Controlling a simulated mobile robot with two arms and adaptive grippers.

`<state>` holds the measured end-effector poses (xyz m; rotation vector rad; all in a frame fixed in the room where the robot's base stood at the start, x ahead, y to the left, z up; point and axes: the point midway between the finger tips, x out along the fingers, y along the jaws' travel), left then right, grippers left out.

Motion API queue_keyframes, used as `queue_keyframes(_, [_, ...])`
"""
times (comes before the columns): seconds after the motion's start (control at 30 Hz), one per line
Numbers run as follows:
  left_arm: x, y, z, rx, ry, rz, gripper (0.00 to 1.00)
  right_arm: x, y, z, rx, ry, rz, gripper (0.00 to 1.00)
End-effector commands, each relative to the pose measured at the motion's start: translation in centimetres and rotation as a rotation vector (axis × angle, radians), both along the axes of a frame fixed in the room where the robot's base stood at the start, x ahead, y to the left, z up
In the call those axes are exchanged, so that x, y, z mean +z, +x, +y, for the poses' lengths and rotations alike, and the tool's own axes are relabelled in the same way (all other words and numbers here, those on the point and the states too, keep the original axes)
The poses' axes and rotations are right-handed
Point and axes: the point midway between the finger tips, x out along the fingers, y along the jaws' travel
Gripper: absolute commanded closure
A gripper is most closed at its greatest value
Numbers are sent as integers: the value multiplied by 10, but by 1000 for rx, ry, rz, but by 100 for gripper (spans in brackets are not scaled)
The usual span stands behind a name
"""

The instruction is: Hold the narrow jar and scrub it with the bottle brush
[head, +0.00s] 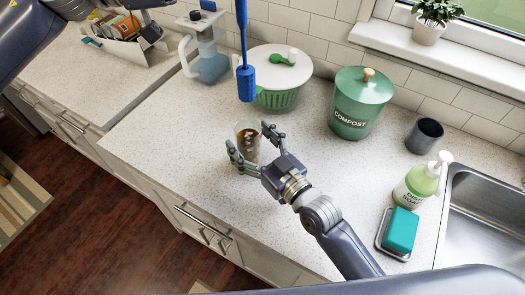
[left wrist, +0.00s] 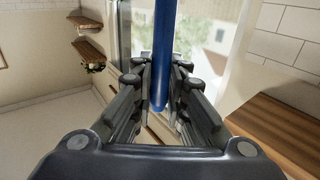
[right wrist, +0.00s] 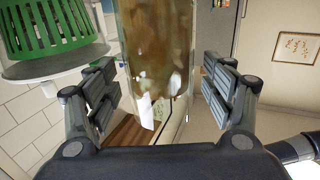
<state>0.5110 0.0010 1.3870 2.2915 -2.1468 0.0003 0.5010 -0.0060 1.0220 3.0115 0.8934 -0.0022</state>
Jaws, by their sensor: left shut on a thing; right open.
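The narrow jar (head: 247,142) is clear with brown residue inside and stands upright on the counter. My right gripper (head: 253,147) is open with its fingers on either side of the jar. In the right wrist view the jar (right wrist: 160,55) is between the open fingers (right wrist: 160,95), with gaps on both sides. The blue bottle brush (head: 246,82) hangs head down above the counter, above the jar and apart from it. In the left wrist view my left gripper (left wrist: 160,90) is shut on the blue brush handle (left wrist: 163,55). The left gripper is out of the head view.
A green salad spinner (head: 278,97) and green compost bin (head: 360,102) stand behind. A grey cup (head: 424,136), soap bottle (head: 418,187), teal sponge (head: 401,231) and sink (head: 490,225) are at right. A water pitcher (head: 205,62) stands at back left. Counter left of the jar is clear.

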Motion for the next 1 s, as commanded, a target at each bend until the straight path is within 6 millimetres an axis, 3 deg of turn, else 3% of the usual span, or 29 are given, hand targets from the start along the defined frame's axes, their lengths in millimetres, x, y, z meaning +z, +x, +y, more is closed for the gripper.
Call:
queue_keyframes(0.43, [0,0,0,0,0,0,100,1,9,7,1,0,-1,24])
queue_keyframes(0.7, [0,0,0,0,0,0,100,0,9,6,1,1,-1,78])
queue_keyframes(1.0, [0,0,0,0,0,0,100,0,9,6,1,0,0,78])
